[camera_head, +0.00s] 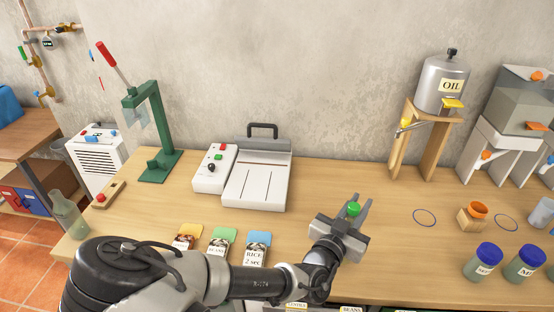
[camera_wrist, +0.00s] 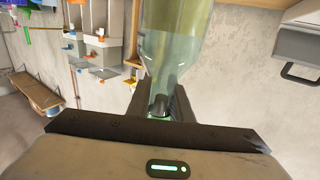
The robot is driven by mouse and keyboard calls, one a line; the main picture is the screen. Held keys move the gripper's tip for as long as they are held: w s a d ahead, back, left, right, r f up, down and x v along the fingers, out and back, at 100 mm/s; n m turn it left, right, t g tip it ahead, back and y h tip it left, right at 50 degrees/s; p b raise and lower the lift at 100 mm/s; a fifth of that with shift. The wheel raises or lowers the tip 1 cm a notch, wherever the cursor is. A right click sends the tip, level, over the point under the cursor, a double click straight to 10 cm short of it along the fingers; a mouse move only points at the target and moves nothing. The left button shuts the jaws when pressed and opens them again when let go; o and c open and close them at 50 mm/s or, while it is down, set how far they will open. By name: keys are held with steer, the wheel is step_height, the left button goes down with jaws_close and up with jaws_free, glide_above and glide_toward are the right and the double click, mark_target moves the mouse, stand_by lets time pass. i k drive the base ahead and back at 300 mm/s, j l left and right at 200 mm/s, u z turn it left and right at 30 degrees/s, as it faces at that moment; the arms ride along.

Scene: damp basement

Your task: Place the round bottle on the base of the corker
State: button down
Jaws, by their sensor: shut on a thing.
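My gripper (camera_head: 347,213) is shut on the neck of a pale green glass bottle (camera_wrist: 176,45), which I take to be the round bottle. In the wrist view, which looks upside down, its body widens beyond the fingers. In the head view only a green top (camera_head: 354,208) shows between the fingers; the body is hidden by the gripper. The green corker (camera_head: 160,122) with a raised red lever stands at the back left, well apart from the gripper. Its flat base (camera_head: 160,167) looks empty.
A white sealer (camera_head: 257,185) and a control box (camera_head: 213,170) stand between corker and gripper. Seed packets (camera_head: 222,240) lie in front. Another glass bottle (camera_head: 68,217) stands at the left edge. Blue-lidded jars (camera_head: 524,263) and the oil stand (camera_head: 430,140) are right.

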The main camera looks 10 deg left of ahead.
mark_target(155, 172)
steer(key=k+j, duration=0.5)
steer(key=j, duration=0.15)
steer(key=k+j, duration=0.2)
steer(key=j, duration=0.15)
steer(key=k+j, duration=0.1)
steer(key=j, duration=0.4)
steer(key=k+j, duration=0.1)
steer(key=j, duration=0.4)
steer(key=k+j, duration=0.1)
steer(key=j, duration=0.4)
steer(key=k+j, duration=0.1)
steer(key=j, duration=0.4)
